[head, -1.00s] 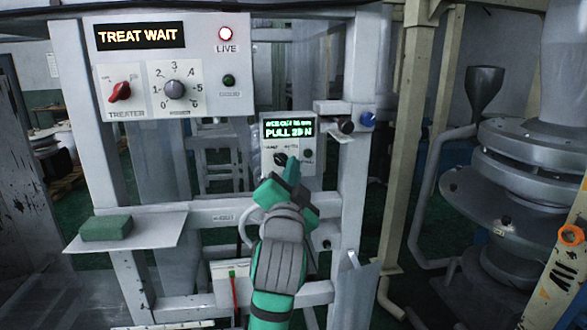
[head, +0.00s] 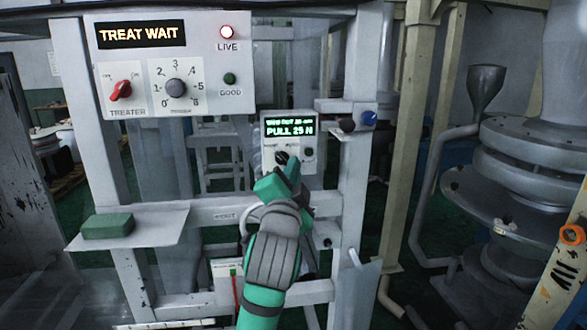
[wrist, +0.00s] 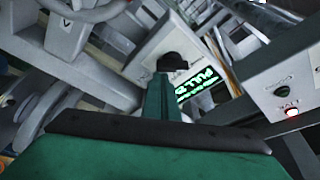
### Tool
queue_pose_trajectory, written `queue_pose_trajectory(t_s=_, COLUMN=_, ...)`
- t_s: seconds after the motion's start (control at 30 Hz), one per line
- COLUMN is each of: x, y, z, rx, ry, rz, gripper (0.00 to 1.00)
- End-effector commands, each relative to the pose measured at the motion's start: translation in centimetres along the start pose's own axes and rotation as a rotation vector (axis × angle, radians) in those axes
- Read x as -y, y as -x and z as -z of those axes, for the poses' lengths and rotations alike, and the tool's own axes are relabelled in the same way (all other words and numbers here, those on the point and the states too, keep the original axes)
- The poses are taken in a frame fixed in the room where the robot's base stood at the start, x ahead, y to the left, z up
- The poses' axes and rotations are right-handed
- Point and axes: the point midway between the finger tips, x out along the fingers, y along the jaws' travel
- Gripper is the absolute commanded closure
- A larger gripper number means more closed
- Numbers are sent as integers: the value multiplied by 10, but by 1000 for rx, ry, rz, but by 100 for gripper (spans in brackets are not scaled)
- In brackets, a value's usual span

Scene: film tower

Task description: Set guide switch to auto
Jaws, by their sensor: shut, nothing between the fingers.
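The guide box (head: 274,143) is a small light panel on the frame's upright, with a green-lit screen (head: 289,128) reading "PULL 25 N". Below the screen is a black switch knob (head: 281,158) with small labels around it; which way it points is hard to tell. In the wrist view the black knob (wrist: 171,61) stands just beyond the fingertips. My gripper (head: 286,171) is shut with nothing in it, just below and right of the knob in the head view. I cannot tell whether the fingertips touch it.
The treater panel (head: 205,45) at upper left reads "TREAT WAIT", with a red knob (head: 121,90), a grey dial (head: 175,88) and a lit red lamp (head: 227,32). A green block (head: 108,226) lies on a shelf. Black and blue knobs (head: 369,118) sit right of the guide box.

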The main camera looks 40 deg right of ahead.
Motion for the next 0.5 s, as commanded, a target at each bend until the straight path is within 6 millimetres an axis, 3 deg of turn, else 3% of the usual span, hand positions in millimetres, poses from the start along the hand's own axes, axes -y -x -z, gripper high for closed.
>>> queue_pose_trajectory(t_s=0.5, x=-1, y=2, z=-9, rx=5, ry=-374, rz=-128, gripper=100)
